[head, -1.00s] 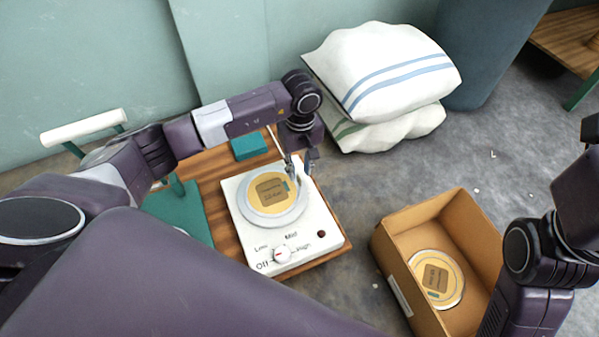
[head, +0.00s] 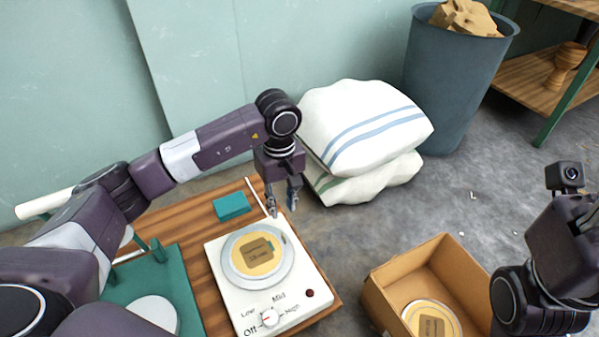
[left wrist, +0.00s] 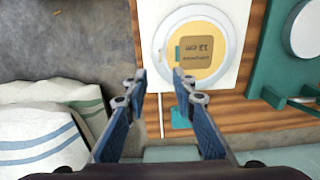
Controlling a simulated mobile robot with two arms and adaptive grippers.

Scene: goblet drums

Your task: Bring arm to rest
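My left gripper (head: 282,208) hangs above the back edge of a white hot plate with a dial. Its two fingers are spread with nothing between them, as the left wrist view (left wrist: 159,82) also shows.
A cardboard box (head: 385,284) holding a similar disc (head: 432,318) stands at the lower right. White sacks (head: 365,130) lie behind, beside a grey bin (head: 450,75). A teal block (head: 231,207) and a teal stand (head: 180,275) are on the wooden table (head: 195,215).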

